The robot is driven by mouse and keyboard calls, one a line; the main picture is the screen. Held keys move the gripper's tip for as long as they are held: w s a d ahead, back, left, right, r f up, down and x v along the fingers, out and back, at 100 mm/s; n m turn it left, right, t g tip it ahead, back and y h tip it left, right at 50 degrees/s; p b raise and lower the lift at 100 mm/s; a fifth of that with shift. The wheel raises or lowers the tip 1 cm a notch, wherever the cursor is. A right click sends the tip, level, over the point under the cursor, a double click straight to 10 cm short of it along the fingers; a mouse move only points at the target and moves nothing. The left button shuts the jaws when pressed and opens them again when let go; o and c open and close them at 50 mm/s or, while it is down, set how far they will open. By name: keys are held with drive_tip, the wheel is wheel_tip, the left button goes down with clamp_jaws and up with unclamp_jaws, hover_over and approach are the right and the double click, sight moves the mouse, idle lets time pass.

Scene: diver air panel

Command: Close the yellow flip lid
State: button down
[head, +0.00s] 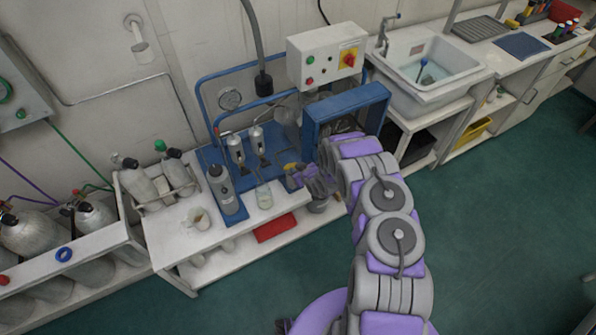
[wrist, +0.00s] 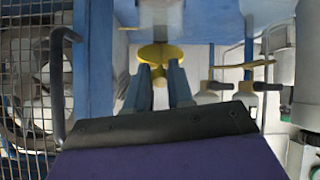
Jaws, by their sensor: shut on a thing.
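The yellow flip lid (wrist: 160,54) shows in the wrist view as a rounded yellow piece at my fingertips, below a pale cylindrical part. A small yellow patch of it shows in the head view (head: 291,168), by the blue panel. My gripper (wrist: 161,78) is shut on the yellow lid, with its two blue-grey fingers meeting the lid's lower part. In the head view my gripper (head: 302,176) is small and partly merges with the panel parts behind it. The lid's hinge and its exact angle cannot be told.
A blue open box frame (head: 345,108) stands close beside my arm. In the wrist view, wire mesh (wrist: 30,90) is at left and dark-handled valves (wrist: 245,86) are at right.

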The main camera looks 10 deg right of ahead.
drive_tip(key=shift+w+a+r, duration=0.1)
drive_tip(key=shift+w+r, duration=0.4)
drive_tip(key=shift+r, duration=0.05)
drive_tip(key=c, duration=1)
unclamp_jaws()
drive_tip(key=shift+c, duration=0.2)
drive_tip(key=p+v, duration=0.2)
drive_tip(key=v, duration=1.5)
drive_tip(key=shift+s+f, duration=0.2)
drive_tip(key=shift+s, duration=0.1)
